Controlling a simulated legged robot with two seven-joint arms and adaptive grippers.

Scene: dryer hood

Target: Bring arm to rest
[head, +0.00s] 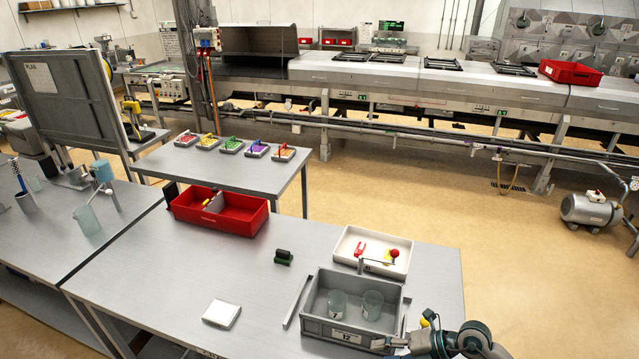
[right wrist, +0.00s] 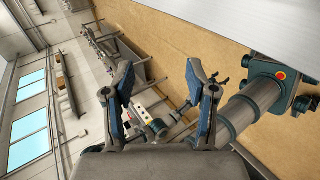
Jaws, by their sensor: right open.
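My right arm comes in at the lower right of the head view. Its gripper (head: 392,343) is beside the front right corner of a grey bin (head: 342,335); I cannot tell whether they touch. In the right wrist view the gripper (right wrist: 163,85) has its two fingers spread wide with nothing between them. The grey bin, labelled 12, holds two glass beakers (head: 337,303) (head: 372,305). My left gripper is in neither view.
A white tray (head: 345,240) with red items lies behind the bin. A red bin (head: 190,207), a dark green block (head: 283,257) and a white square block (head: 221,314) are farther left. A metal bar (head: 297,302) lies left of the bin. Bare tabletop separates these.

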